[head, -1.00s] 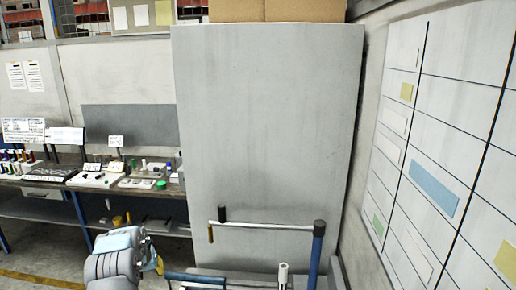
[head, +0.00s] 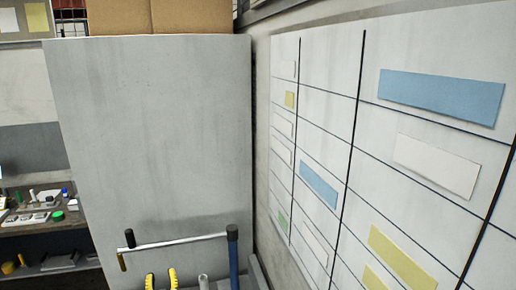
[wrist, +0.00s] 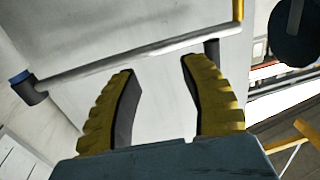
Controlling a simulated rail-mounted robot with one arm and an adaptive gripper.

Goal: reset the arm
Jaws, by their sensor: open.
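The microscope arm is a pale horizontal bar (head: 175,242) on an upright blue post with a dark cap (head: 233,255), in front of the grey cabinet. At the bar's left end are a black knob (head: 129,238) and a yellow piece (head: 122,262). My gripper (head: 161,272) shows its yellow fingers low in the head view, below the bar. In the wrist view my gripper (wrist: 157,66) is open and empty, and the bar (wrist: 120,62) crosses just beyond the fingertips. The post's dark and blue end (wrist: 30,90) is at left, the yellow piece (wrist: 238,10) at upper right.
A tall grey cabinet (head: 160,130) with cardboard boxes (head: 190,16) on top stands behind the bar. A whiteboard (head: 330,130) with coloured cards runs along the right wall. A pale cylinder (head: 203,282) stands near the post. A cluttered bench (head: 20,227) is at left.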

